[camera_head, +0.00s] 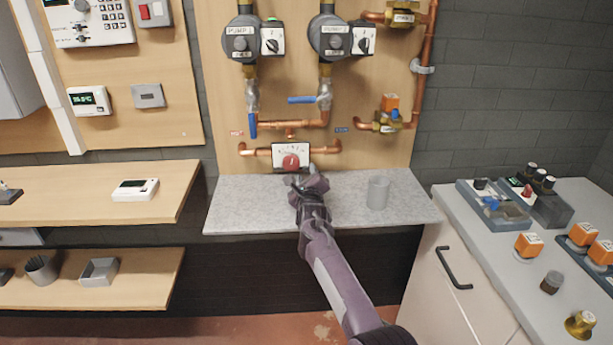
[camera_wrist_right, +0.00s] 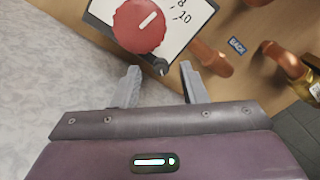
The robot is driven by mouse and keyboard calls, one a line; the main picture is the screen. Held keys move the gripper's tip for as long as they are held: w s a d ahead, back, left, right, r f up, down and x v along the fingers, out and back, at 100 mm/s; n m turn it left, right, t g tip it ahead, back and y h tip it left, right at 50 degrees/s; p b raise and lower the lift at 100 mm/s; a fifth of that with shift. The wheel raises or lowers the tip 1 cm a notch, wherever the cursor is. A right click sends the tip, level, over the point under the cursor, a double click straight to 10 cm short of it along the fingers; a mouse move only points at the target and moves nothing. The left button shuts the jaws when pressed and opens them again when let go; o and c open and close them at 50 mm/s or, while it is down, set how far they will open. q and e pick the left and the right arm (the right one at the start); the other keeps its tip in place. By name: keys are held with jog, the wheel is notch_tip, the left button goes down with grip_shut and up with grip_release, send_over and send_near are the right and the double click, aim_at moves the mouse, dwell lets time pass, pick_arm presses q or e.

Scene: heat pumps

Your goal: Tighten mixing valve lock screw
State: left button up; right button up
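The mixing valve is a white dial plate (camera_head: 279,148) with a red knob (camera_head: 291,162), set in a copper pipe on the wooden board. In the right wrist view the red knob (camera_wrist_right: 139,26) shows at the top with a white pointer line. A small dark lock screw (camera_wrist_right: 161,67) sits at the plate's lower edge, below the knob. My right gripper (camera_head: 304,179) is just below the valve in the head view. In the wrist view its two fingers (camera_wrist_right: 160,70) are apart, with the screw seen between their tips; contact cannot be told. My left gripper is not in view.
A grey stone-look shelf (camera_head: 245,205) lies under the valve, with a grey cup (camera_head: 378,193) right of my arm. Copper pipes flank the valve. Two pumps (camera_head: 241,42) hang above. A cabinet top at right holds several valve parts (camera_head: 528,245).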

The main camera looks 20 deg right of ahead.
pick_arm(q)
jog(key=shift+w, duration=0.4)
pick_arm(e)
jog(key=shift+w+d, duration=0.15)
jog(key=shift+w, duration=0.15)
grip_shut()
jog(key=shift+f+m+b, duration=0.2)
jog(key=shift+m+b, duration=0.6)
jog(key=shift+b, duration=0.15)
jog(key=shift+m+b, duration=0.35)
jog(key=shift+m, duration=0.05)
jog(key=m+b, duration=0.1)
jog(key=m, duration=0.1)
jog(key=shift+r+m+b, duration=0.15)
jog(key=shift+m+b, duration=0.15)
jog(key=shift+m, duration=0.3)
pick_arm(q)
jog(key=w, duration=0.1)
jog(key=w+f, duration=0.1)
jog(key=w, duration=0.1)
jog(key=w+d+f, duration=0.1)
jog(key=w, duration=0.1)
